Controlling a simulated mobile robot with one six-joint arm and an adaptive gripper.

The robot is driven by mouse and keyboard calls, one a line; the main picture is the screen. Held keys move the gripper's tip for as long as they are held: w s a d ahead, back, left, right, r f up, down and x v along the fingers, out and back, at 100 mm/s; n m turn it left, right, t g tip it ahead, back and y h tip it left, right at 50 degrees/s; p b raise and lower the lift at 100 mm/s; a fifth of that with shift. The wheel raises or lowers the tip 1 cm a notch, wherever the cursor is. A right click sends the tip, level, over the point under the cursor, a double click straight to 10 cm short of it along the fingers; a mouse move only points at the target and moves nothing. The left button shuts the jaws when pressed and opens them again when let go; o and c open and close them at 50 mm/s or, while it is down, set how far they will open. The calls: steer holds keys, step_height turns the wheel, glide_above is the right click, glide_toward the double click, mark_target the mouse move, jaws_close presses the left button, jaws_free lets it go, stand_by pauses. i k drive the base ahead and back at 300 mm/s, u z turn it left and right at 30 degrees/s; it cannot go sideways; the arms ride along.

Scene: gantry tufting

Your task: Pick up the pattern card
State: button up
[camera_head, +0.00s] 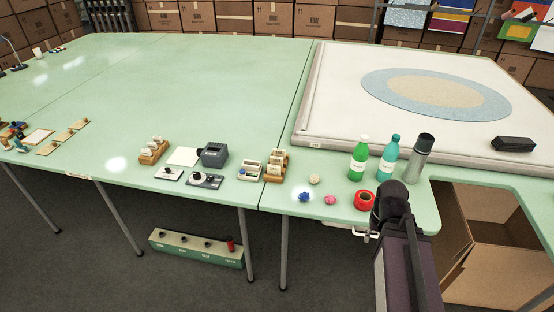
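I cannot tell for sure which thing is the pattern card. A flat white sheet (184,156) lies on the green table, left of a grey box-shaped device. Small pale cards stand in a wooden rack (154,150) to its left and in another wooden rack (276,166) to its right. A further pale sheet (39,136) lies at the far left. My gripper (366,234) shows only in part, beside the dark end of my arm at the table's front edge. It is apart from all these cards; its fingers are too small to read.
A green bottle (358,158), a teal bottle (388,159) and a grey flask (420,158) stand near my arm. A red tape roll (364,200) and small yarn balls (304,197) lie nearby. An open cardboard box (490,230) is at right. The table's middle is clear.

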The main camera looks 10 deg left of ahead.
mark_target(276, 151)
steer(key=k, duration=1.35)
steer(key=u, duration=0.35)
steer(key=i, duration=2)
steer(key=z, duration=0.3)
